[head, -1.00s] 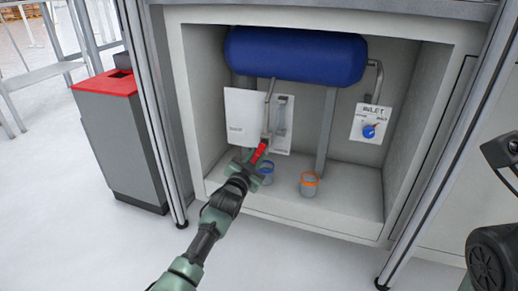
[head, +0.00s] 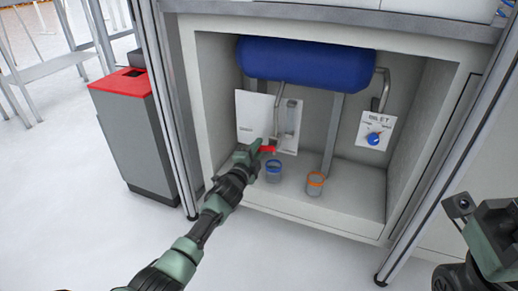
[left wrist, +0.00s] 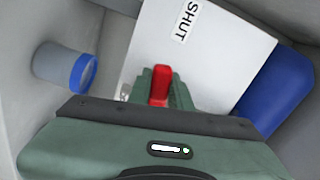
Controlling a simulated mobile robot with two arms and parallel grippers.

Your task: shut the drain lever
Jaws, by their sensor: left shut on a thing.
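The red drain lever (head: 268,150) is at the lower edge of a white panel (head: 257,110) inside the cabinet, below a grey pipe. In the head view it lies nearly level, its free end towards my left gripper (head: 257,151). That gripper is shut on the lever. In the left wrist view the red lever (left wrist: 160,86) shows between the green fingers, and the panel (left wrist: 215,55) bears the word SHUT. The gripper hides part of the lever. Part of my right arm shows at the right edge; its fingers do not show.
A blue tank (head: 305,63) hangs above. A blue-rimmed cup (head: 273,173) stands just below the lever, and an orange-rimmed cup (head: 315,186) to its right. An inlet panel (head: 374,131) with a blue knob is at the right. A red-topped bin (head: 135,135) stands outside, left.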

